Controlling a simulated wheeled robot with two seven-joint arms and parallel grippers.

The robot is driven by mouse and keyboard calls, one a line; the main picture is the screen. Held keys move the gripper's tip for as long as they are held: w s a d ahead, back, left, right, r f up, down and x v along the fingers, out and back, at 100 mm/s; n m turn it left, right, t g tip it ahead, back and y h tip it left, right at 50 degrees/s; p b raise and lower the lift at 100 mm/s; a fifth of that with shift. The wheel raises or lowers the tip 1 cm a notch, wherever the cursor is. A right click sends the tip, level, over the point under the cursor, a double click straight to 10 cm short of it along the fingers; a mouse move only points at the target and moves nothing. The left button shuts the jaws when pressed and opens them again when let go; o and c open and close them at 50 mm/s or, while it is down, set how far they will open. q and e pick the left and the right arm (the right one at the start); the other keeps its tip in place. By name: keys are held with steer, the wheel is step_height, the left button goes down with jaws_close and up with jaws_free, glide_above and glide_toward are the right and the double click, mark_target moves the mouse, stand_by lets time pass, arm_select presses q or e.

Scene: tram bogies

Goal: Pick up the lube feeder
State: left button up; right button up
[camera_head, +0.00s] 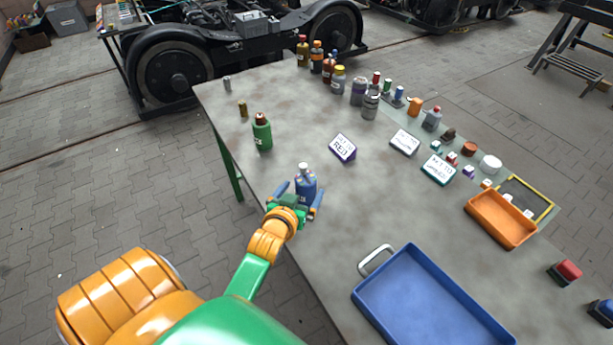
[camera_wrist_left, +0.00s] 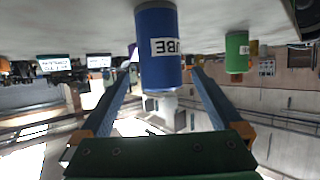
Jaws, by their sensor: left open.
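The lube feeder is a blue bottle (camera_head: 306,181) with a grey-white top, standing upright near the table's left edge. In the left wrist view, which is upside down, the blue bottle (camera_wrist_left: 158,25) has a white label with the letters "UBE" showing. My left gripper (camera_head: 300,191) is open, with one blue finger on each side of the bottle. In the wrist view its fingers also reach toward both sides of the bottle, with small gaps seen. I cannot tell how far the bottle is between them. My right gripper is not in view.
A green bottle (camera_head: 262,132) stands farther back on the grey table (camera_head: 300,105). A sign (camera_head: 343,147) reading RED stands to the right. A blue tray (camera_head: 428,300) and an orange tray (camera_head: 500,218) lie nearer the right. Several bottles line the far side.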

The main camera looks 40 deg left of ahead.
mark_target(309, 177)
arm_select(q)
steer(key=shift+x, duration=1.05)
steer(key=x, duration=0.5)
steer(key=shift+w+r, duration=0.1)
steer(key=shift+r, duration=0.35)
steer(key=c, duration=1.5)
